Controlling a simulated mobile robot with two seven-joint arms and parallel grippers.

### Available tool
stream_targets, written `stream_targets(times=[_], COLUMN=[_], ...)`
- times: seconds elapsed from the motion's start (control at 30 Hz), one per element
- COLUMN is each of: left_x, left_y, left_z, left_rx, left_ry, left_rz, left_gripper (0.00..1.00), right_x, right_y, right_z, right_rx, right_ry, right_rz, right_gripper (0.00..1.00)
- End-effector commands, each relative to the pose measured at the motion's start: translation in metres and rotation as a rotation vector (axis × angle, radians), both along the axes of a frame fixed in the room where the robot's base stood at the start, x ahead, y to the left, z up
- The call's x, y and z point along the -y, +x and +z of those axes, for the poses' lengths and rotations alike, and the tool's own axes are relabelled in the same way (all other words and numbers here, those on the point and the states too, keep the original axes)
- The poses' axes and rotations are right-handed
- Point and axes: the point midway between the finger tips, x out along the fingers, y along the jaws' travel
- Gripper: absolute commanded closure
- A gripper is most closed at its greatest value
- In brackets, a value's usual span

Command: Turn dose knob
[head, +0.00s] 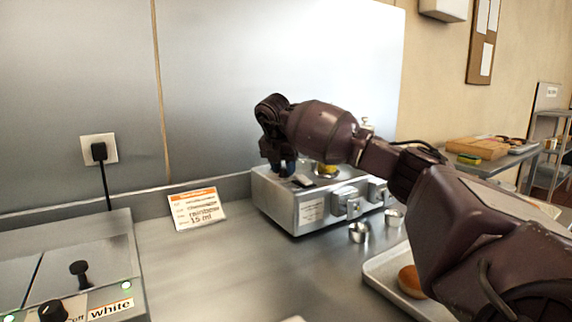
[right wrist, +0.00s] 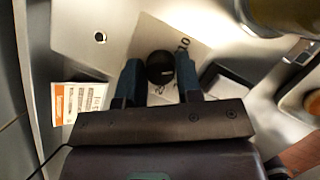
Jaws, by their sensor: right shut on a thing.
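The dose knob (right wrist: 160,67) is a round black knob with a light mark, on the metal top of the dispenser (head: 312,213). Printed numbers show partly around it in the right wrist view. My right gripper (right wrist: 159,80) has one dark blue finger on each side of the knob and is shut on it. In the head view my right gripper (head: 283,168) is over the left part of the dispenser top and hides the knob. An order card (head: 197,209) reading "rainbow" and "15 ml" leans beside the dispenser; it also shows in the right wrist view (right wrist: 78,103). My left gripper is not in view.
Small metal cups (head: 359,232) stand in front of the dispenser. A tray (head: 385,278) with a bun (head: 411,281) lies under my right arm. A unit labelled "white" (head: 110,308) is at lower left. The counter between is clear.

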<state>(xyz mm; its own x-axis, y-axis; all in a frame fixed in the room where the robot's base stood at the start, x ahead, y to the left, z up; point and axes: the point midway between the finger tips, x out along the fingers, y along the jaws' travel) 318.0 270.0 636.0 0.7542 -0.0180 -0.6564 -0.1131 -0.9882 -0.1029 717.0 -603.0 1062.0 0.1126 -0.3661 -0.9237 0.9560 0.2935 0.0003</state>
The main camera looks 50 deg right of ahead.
Motion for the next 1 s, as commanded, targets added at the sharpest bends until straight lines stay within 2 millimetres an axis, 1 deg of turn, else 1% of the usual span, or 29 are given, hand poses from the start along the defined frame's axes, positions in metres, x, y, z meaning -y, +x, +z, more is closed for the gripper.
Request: stream_targets(times=[0.03,0.2,0.4,0.93,0.97,1.0], left_x=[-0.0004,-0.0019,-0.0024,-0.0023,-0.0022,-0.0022], left_y=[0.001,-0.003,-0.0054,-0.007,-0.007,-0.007], left_z=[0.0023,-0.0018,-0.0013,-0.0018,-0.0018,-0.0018], left_rx=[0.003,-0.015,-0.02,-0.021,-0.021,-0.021], left_ry=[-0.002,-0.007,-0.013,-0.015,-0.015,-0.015], left_rz=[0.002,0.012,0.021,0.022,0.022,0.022], left_gripper=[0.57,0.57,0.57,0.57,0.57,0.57], right_x=[-0.0008,-0.0006,-0.0001,0.0001,0.0001,0.0001], right_y=[-0.0001,0.0001,0.0004,0.0007,0.0007,0.0007], right_z=[0.0042,0.0034,0.0022,-0.0001,-0.0001,-0.0001], right_rx=[0.005,0.004,0.003,0.0,0.0,0.0], right_ry=[0.001,0.001,0.0,0.0,0.0,0.0], right_rz=[-0.03,-0.123,-0.188,-0.213,-0.213,-0.213], right_gripper=[0.91,0.91,0.91,0.91,0.64,0.58])
